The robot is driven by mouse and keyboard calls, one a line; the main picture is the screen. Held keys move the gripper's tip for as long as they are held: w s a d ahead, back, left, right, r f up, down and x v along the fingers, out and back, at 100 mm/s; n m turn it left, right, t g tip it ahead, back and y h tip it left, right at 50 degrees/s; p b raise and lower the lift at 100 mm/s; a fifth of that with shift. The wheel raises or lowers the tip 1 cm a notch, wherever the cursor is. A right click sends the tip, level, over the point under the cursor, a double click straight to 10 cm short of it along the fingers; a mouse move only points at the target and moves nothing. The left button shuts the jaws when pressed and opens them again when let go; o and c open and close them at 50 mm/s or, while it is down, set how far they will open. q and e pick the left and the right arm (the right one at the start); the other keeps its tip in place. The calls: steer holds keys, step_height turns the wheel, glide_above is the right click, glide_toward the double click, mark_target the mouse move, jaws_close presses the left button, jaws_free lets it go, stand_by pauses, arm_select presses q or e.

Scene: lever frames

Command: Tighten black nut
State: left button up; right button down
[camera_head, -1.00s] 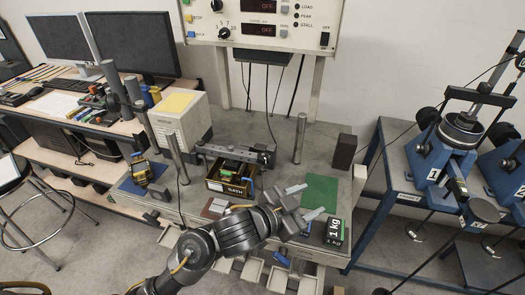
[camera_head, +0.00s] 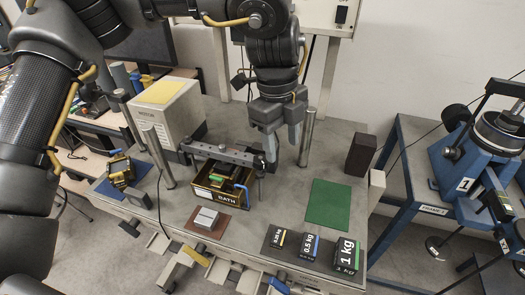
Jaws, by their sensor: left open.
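My left gripper (camera_head: 283,152) hangs over the bench with its fingers pointing down and apart, with nothing seen between them. It is beside the right end of a dark crossbar (camera_head: 222,153), close to a metal post (camera_head: 307,138). I cannot tell whether a finger touches the bar. No black nut can be made out with certainty; the bar's right end is partly hidden by the gripper. Black round knobs show on the blue lever frame (camera_head: 466,160) marked 1 at the right, well away from the gripper. My right gripper is not in view.
A box marked BATH (camera_head: 208,199) sits under the crossbar. Weights, including a 1 kg block (camera_head: 346,255), stand at the front right. A green mat (camera_head: 328,203) lies clear; a dark block (camera_head: 361,155) stands behind it. A pale instrument box (camera_head: 165,115) is at the left.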

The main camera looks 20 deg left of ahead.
mark_target(259, 157)
arm_select(q)
steer(key=a+r+n+y, duration=0.1)
steer(key=a+r+n, duration=0.2)
steer(key=a+r, duration=0.2)
steer(key=shift+m, duration=0.3)
steer(key=f, duration=0.3)
steer(key=f+p, duration=0.1)
steer(key=f, duration=0.6)
steer(key=shift+w+f+p, duration=0.3)
steer(key=shift+w+f, duration=0.05)
steer(key=shift+w, duration=0.05)
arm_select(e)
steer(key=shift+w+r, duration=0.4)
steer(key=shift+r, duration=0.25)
arm_select(q)
steer(key=c, duration=1)
